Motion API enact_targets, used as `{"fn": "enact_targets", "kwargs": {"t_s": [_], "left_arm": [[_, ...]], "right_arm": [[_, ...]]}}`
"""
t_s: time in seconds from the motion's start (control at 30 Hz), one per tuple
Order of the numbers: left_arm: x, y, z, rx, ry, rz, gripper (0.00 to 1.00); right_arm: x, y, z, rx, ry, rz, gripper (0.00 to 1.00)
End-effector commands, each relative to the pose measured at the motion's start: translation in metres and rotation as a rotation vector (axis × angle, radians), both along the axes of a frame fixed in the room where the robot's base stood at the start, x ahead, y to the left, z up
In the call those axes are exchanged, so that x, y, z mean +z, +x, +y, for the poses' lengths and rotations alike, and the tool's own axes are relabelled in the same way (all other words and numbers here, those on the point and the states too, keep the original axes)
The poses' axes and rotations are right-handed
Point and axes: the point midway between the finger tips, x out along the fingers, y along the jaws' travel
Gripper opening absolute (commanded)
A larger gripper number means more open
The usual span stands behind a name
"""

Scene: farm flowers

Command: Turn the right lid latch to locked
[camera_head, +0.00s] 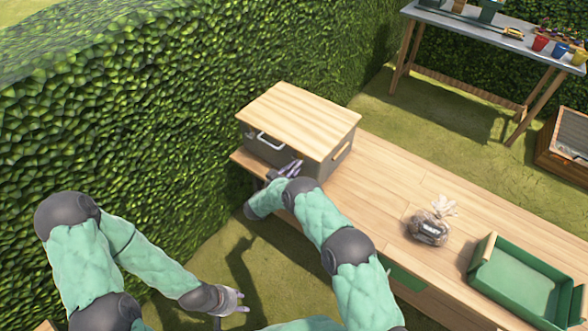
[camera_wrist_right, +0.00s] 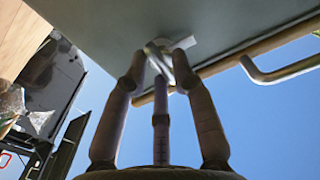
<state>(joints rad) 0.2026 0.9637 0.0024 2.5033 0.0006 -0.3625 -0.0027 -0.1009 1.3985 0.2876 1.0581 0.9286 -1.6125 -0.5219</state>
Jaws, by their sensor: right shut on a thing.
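A grey box (camera_head: 310,167) with a wooden lid (camera_head: 300,118) stands at the far left end of the wooden bench. The lid is down on the box. My right gripper (camera_head: 290,168) is at the box's front, below the lid edge. In the right wrist view, its fingers (camera_wrist_right: 162,72) are closed around a small pale metal latch (camera_wrist_right: 166,58) on the grey face, beside a wooden strip. The fingers partly cover the latch, and I cannot tell its exact angle. My left gripper (camera_head: 238,301) hangs low over the grass, empty, fingers apart.
A metal handle (camera_head: 270,142) sticks out from the box front, left of my right gripper. A bag (camera_head: 430,228) and a green tray (camera_head: 480,278) are on the bench (camera_head: 375,190). A tall hedge (camera_head: 150,120) runs behind on the left.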

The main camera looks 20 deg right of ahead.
Motion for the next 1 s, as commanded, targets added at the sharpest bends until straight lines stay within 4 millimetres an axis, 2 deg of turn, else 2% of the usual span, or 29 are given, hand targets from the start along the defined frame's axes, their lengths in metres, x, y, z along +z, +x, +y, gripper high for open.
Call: {"fn": "enact_targets", "kwargs": {"t_s": [0.27,1.0], "left_arm": [[-0.013,0.0,0.0,0.0,0.0,0.0,0.4],[-0.062,0.0,0.0,0.0,0.0,0.0,0.4]], "right_arm": [[0.0,0.003,0.002,0.007,0.093,-0.123,0.0],[0.003,0.004,0.002,0.009,0.52,-0.673,0.0]]}}
